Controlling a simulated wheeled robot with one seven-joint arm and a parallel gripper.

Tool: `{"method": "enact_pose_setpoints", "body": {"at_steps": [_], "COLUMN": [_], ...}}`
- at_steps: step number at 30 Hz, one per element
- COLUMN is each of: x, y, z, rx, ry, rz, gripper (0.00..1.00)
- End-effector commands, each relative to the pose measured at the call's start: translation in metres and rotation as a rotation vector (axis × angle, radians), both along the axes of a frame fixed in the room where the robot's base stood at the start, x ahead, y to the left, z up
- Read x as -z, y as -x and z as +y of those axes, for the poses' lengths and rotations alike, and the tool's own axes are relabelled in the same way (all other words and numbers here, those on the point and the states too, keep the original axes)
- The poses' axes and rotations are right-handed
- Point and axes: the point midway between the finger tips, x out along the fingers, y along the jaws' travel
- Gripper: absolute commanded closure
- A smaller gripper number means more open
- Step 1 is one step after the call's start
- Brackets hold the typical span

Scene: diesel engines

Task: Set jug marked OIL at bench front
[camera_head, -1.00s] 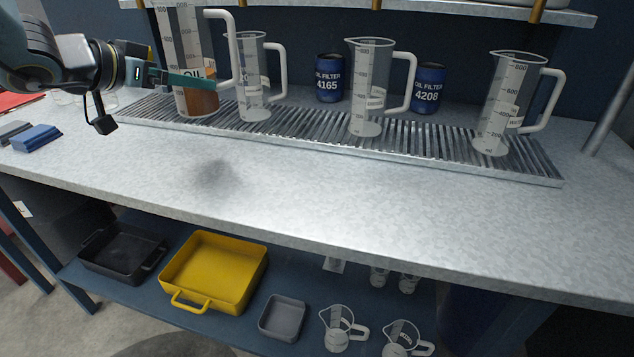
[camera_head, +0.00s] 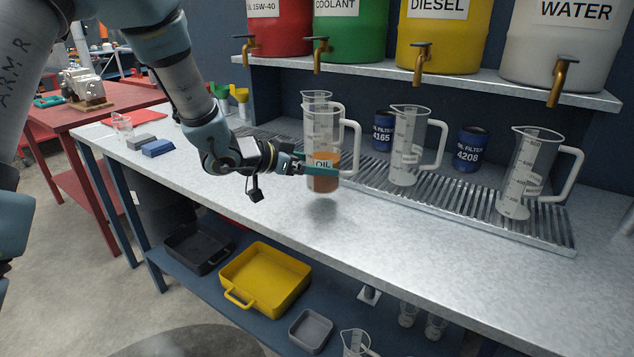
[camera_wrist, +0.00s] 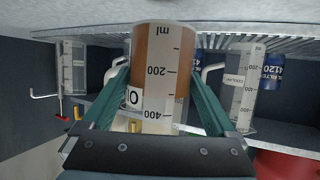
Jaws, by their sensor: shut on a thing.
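The clear jug marked OIL (camera_head: 322,137), with amber liquid in its lower part and a white handle, is upright in the head view. My gripper (camera_head: 318,168) is shut around its body from the left. The jug hangs a little above the bench top (camera_head: 260,215), in front of the metal grate, with a dark shadow (camera_head: 322,211) just below it. In the wrist view the jug (camera_wrist: 158,65) fills the gap between my two teal fingers, and part of its label shows at the left.
A grate (camera_head: 480,218) at the back holds other jugs (camera_head: 409,150) (camera_head: 533,175). Oil filters (camera_head: 468,150) stand behind. Drums with taps (camera_head: 443,35) sit on the shelf above. A blue block (camera_head: 158,148) lies at the left. The bench front right of the jug is clear.

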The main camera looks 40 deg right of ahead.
Motion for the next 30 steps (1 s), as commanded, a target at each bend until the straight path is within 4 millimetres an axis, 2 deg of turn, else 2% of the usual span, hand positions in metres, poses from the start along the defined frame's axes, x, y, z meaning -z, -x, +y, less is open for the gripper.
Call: {"method": "enact_pose_setpoints", "body": {"at_steps": [9,22,23,24,30], "x": [0.038,0.044,0.045,0.044,0.044], "y": [0.000,0.000,0.000,0.000,0.000], "z": [0.000,0.000,0.000,0.000,0.000], "rx": [0.001,-0.001,-0.001,-0.001,-0.001], "ry": [0.000,0.001,-0.001,-0.001,-0.001], "rz": [0.000,0.000,-0.001,-0.001,-0.001], "gripper": [1.00,1.00,0.05,0.01,0.00]}}
